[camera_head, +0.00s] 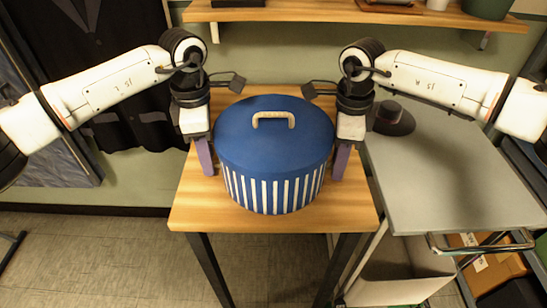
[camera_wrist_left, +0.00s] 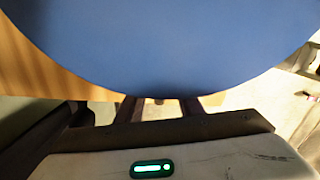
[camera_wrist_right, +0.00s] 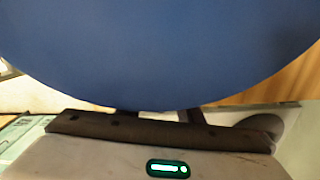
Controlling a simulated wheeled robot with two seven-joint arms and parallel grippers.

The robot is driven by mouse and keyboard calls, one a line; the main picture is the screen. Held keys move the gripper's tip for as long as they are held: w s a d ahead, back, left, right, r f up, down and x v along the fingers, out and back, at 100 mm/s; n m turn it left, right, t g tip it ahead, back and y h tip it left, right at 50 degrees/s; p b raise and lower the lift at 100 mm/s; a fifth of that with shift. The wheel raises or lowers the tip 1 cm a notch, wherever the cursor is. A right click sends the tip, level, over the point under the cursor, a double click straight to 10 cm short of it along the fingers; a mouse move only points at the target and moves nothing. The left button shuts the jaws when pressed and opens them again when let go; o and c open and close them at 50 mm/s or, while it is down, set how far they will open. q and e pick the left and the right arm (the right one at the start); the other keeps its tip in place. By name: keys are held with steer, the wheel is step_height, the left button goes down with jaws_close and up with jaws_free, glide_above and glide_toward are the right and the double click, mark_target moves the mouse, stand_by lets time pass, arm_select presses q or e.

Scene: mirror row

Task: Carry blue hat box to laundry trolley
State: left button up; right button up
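The blue hat box (camera_head: 275,140) is round, with a plain blue lid, a pale handle on top and blue-and-white striped sides. It stands upright on the wooden table (camera_head: 340,213), near its front edge. My left gripper (camera_head: 204,157) is at the box's left side and my right gripper (camera_head: 341,160) at its right side, fingers pointing down close against the wall. I cannot tell whether they touch it. The blue lid fills the upper part of the left wrist view (camera_wrist_left: 160,45) and right wrist view (camera_wrist_right: 160,50), hiding the fingertips. The grey-topped trolley (camera_head: 450,180) stands right of the table.
A dark hat (camera_head: 393,118) sits on the trolley's back left corner; the rest of its top is clear. A chrome handle (camera_head: 480,247) runs along its front. A wooden shelf (camera_head: 330,10) spans the back wall. Dark clothing (camera_head: 95,60) hangs at left. Cardboard boxes (camera_head: 490,268) sit low at right.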

arm_select(q)
steer(key=shift+c, duration=0.3)
arm_select(e)
steer(key=shift+c, duration=0.2)
arm_select(q)
jaws_close()
arm_select(e)
jaws_close()
arm_select(q)
steer(key=shift+r, duration=0.2)
arm_select(e)
steer(key=shift+r, duration=0.2)
